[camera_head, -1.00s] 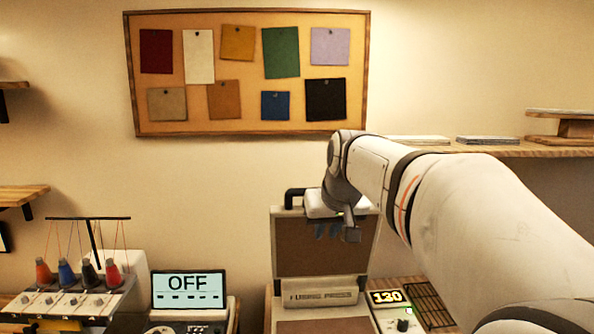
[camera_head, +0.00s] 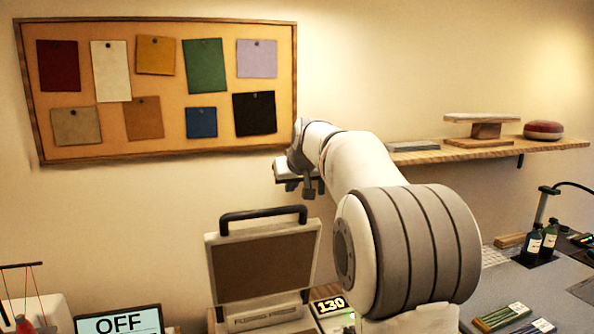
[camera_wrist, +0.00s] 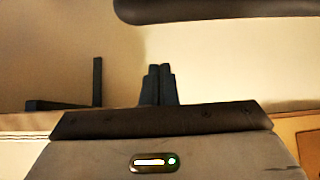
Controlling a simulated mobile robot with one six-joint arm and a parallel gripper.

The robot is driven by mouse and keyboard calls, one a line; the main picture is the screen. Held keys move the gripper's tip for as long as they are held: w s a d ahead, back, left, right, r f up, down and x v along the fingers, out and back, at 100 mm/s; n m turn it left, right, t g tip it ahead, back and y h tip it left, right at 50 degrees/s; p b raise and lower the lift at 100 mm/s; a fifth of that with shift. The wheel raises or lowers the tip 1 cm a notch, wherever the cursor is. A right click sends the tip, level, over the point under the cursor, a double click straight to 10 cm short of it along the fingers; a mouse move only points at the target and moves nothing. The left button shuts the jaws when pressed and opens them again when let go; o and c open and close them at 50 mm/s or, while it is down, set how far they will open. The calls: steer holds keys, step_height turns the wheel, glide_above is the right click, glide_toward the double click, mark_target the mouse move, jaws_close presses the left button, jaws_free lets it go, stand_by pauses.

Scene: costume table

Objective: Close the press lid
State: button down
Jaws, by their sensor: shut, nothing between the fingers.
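The press lid (camera_head: 272,263) stands raised in the head view, with its brown inner panel facing me. Its black handle (camera_head: 262,213) runs along the top edge. My gripper (camera_head: 308,190) is above and to the right of the handle in that view, with clear wall between them. In the wrist view my gripper (camera_wrist: 158,85) has its dark fingers together and holds nothing. A dark rounded bar, which looks like the handle (camera_wrist: 215,10), crosses the top of that view, apart from the fingertips. The lower press is mostly cut off or hidden.
A control box (camera_head: 330,305) reading 130 sits right of the press. A screen reading OFF (camera_head: 118,322) is at the lower left. A wall shelf (camera_head: 470,150) is behind my arm.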

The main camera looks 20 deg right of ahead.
steer(key=s+f, duration=0.1)
steer(key=s, duration=0.1)
steer(key=shift+s+f+p, duration=0.35)
steer(key=shift+f, duration=0.35)
steer(key=shift+s, duration=0.15)
